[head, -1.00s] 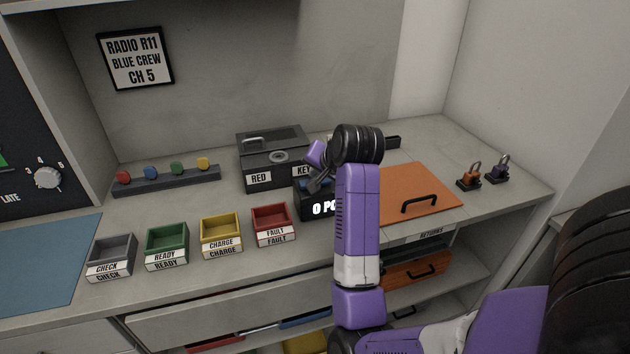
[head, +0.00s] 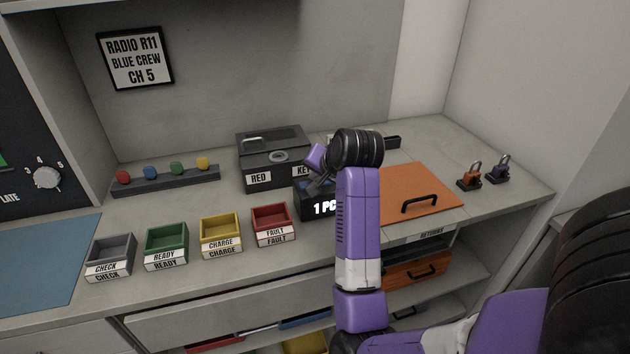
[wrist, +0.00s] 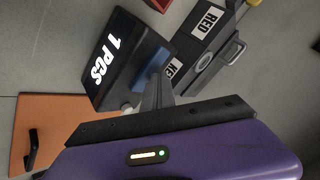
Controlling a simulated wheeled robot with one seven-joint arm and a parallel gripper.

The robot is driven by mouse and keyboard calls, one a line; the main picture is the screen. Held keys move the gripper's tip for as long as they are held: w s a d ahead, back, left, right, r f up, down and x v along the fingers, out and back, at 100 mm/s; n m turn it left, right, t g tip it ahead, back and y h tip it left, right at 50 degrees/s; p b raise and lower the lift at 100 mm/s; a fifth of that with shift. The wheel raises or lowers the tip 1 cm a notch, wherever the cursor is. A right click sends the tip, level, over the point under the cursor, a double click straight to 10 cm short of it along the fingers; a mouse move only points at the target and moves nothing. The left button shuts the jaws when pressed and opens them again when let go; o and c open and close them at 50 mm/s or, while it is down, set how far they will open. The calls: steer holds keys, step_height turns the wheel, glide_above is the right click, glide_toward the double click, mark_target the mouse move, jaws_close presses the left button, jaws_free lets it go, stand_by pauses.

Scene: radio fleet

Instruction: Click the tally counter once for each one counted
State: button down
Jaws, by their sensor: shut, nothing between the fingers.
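The tally counter (head: 314,205) is a black box on the bench, partly hidden behind my arm in the head view. In the wrist view the counter (wrist: 118,62) shows "1 PCS" in white on its face. My gripper (head: 318,186) is shut and empty, with its fingers pointing down at the top of the counter. In the wrist view my gripper (wrist: 156,88) reaches the counter's upper edge beside a blue patch. Whether the fingertips touch the counter I cannot tell.
A black key box (head: 272,158) labelled RED stands behind the counter. A red FAULT bin (head: 273,220) and other coloured bins stand left. An orange lid with a handle (head: 415,190) lies right, with two padlocks (head: 470,177) beyond. A rack of coloured knobs (head: 165,181) sits at back left.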

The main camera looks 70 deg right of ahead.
steer(key=shift+r, duration=0.1)
steer(key=shift+r+p, duration=0.85)
steer(key=shift+p, duration=0.2)
step_height(320, 180, up, 5)
steer(key=p, duration=0.5)
stand_by(2.3)
